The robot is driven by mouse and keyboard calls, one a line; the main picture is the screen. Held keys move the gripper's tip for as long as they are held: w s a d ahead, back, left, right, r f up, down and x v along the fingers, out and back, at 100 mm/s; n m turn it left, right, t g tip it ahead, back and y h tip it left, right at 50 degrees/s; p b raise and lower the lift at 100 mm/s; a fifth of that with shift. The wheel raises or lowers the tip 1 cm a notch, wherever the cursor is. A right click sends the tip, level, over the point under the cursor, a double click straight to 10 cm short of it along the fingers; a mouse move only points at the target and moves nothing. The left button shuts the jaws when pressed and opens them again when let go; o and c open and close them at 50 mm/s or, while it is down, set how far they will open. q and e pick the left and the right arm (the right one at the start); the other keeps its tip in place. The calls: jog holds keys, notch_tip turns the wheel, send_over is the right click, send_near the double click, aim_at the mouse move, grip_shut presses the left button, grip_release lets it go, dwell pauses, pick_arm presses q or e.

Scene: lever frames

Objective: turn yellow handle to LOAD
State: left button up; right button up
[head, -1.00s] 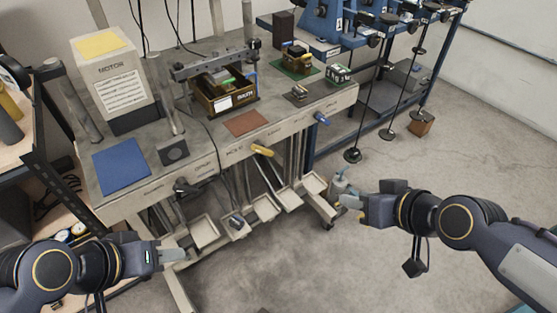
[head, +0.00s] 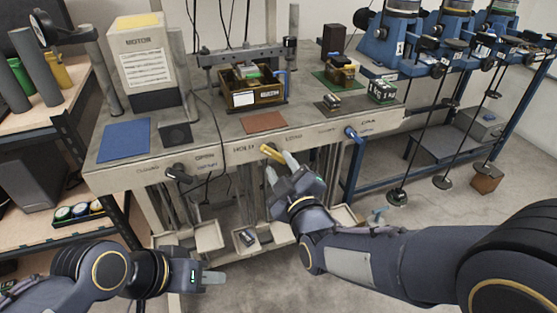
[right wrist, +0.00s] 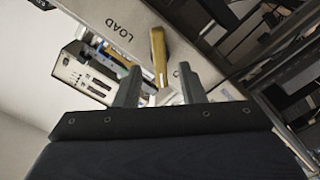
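The yellow handle (head: 271,152) is on the front edge of the workbench, between the printed words HOLD (head: 243,148) and LOAD (head: 293,137). My right gripper (head: 280,167) is right at the handle in the head view, its two fingers apart. In the right wrist view the handle (right wrist: 158,55) shows between and beyond the open fingers (right wrist: 160,90), with the word LOAD (right wrist: 119,30) to its left. I cannot tell whether a finger touches it. My left gripper (head: 208,278) is low at the lower left, away from the bench; its finger opening is unclear.
A black handle (head: 178,173) by CLOSED and OPEN and a blue handle (head: 353,133) sit on the same bench edge. Pale trays (head: 209,236) hang below. A blue mat (head: 124,140), a motor box (head: 143,62) and a brown tray (head: 268,92) are on top.

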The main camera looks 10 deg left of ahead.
aim_at(275, 158)
jog(key=shift+x, duration=1.75)
jog(key=shift+c, duration=0.2)
jog(key=c, duration=0.7)
jog(key=shift+c, duration=0.2)
jog(key=shift+f, duration=0.1)
